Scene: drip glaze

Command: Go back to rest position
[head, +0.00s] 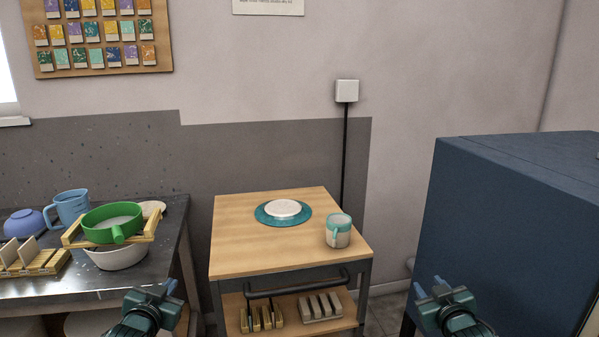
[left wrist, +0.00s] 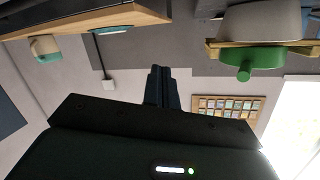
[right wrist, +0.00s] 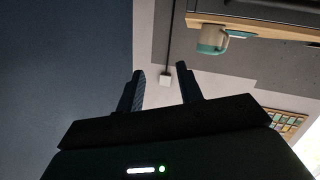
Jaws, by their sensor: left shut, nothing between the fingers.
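My left gripper (head: 160,290) is at the lower left of the head view, in front of the dark counter, touching nothing. In the left wrist view its fingers (left wrist: 161,88) are together and empty. A mug (head: 338,232) with a teal drip rim stands upright on the cart top (head: 240,240).
The counter (head: 60,288) at left holds a green sieve (head: 112,222) on a wooden rack above a white bowl (head: 117,257), a blue jug (head: 70,206) and a purple bowl (head: 24,223). The blue cabinet (head: 510,220) stands close to my right gripper. The cart has a handle (head: 297,289).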

